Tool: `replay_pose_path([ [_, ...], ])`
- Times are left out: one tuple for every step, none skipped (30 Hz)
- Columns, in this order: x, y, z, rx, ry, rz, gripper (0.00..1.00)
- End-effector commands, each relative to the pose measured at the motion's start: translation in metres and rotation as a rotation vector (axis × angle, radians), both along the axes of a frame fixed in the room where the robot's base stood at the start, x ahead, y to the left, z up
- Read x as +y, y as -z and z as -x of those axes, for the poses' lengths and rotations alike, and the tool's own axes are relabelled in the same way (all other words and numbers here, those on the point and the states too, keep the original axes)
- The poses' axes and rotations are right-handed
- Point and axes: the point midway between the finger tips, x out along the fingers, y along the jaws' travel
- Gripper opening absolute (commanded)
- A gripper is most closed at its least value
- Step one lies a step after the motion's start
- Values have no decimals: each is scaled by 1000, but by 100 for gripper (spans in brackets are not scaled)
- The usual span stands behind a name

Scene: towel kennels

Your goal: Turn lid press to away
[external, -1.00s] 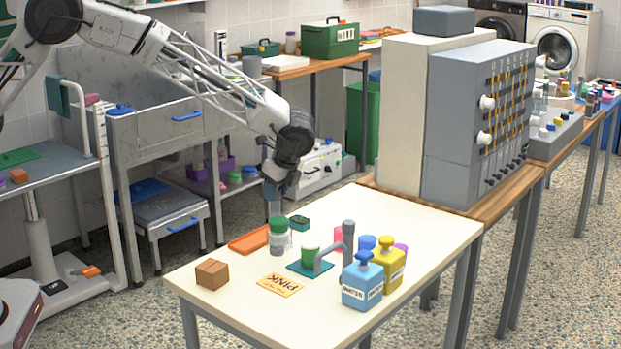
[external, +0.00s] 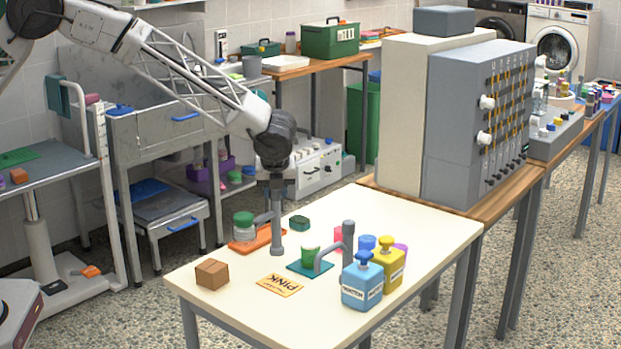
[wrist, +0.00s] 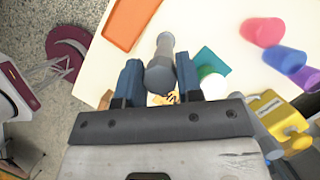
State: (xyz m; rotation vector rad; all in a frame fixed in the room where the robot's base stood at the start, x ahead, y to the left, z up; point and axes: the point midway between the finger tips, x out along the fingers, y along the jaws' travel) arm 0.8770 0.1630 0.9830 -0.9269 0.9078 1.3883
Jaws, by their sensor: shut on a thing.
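My gripper (external: 277,190) is over the white table and shut on the top of an upright grey post, the lid press (external: 278,235). In the wrist view the grey post (wrist: 161,65) is between the two blue fingers (wrist: 158,88). A short grey arm runs left from the post towards a green-lidded jar (external: 243,228), by the orange tray (external: 268,237). I cannot tell if arm and jar touch. The tray also shows in the wrist view (wrist: 130,22); the jar cannot be made out there.
A green cup (external: 309,256) on a teal mat and a second grey post (external: 348,243) with a bent arm stand to the right.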

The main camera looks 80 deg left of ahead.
Motion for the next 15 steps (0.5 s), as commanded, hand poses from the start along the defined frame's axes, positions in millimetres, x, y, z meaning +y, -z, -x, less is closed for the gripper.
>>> replay_pose_path([
  [0, -1, 0, -2, 12, 0, 0],
  [0, -1, 0, -1, 18, 0, 0],
  [0, 0, 0, -1, 25, 0, 0],
  [0, 0, 0, -1, 30, 0, 0],
  [0, 0, 0, -1, 33, 0, 0],
  [0, 0, 0, 0, 36, 0, 0],
  [0, 0, 0, -1, 37, 0, 0],
  [0, 0, 0, 0, 38, 0, 0],
  [0, 0, 0, 0, 38, 0, 0],
  [0, 0, 0, 0, 38, 0, 0],
  [0, 0, 0, 0, 38, 0, 0],
  [0, 0, 0, 0, 38, 0, 0],
  [0, 0, 0, 0, 38, 0, 0],
  [0, 0, 0, 0, 38, 0, 0],
  [0, 0, 0, -1, 37, 0, 0],
])
